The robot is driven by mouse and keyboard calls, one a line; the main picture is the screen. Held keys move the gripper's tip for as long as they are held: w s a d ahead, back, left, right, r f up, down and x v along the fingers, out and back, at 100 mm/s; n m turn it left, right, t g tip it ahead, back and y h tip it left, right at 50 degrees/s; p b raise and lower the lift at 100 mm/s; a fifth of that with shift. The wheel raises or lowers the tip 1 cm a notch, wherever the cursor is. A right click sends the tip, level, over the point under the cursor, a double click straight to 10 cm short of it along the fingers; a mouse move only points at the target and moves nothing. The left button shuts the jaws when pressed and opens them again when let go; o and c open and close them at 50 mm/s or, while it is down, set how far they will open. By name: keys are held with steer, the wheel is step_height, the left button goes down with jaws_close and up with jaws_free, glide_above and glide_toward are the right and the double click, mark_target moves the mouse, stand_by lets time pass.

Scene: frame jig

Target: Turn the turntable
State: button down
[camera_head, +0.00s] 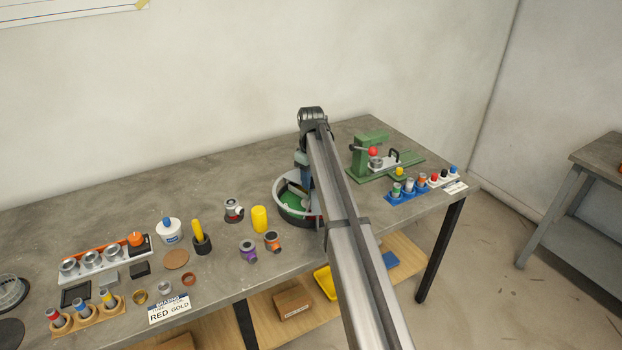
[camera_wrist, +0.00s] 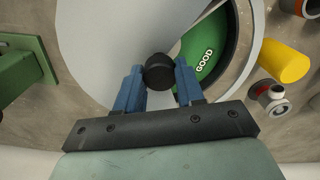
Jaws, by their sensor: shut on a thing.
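The turntable (camera_head: 281,190) is a round grey piece with a dark base and a green section, standing near the middle of the bench, partly hidden by my arm. In the wrist view its grey top (camera_wrist: 110,45) fills the centre, and an opening shows a green area (camera_wrist: 207,50) marked "GOOD". A round black knob (camera_wrist: 159,73) stands up from it. My gripper (camera_wrist: 158,82) has its blue fingers shut on the black knob, one on each side. In the head view my gripper is largely hidden behind my arm.
A yellow cylinder (camera_head: 259,219) and a red-and-grey fitting (camera_head: 233,210) stand left of the turntable. A green press (camera_head: 370,158) and a blue rack (camera_head: 421,188) of small parts are to the right. Trays and cups crowd the bench's left end.

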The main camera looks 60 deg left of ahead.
steer(key=shift+n, duration=1)
steer(key=c, duration=0.7)
jaws_free()
steer(key=shift+r, duration=0.1)
step_height(320, 180, up, 14)
steer(key=shift+f, duration=0.2)
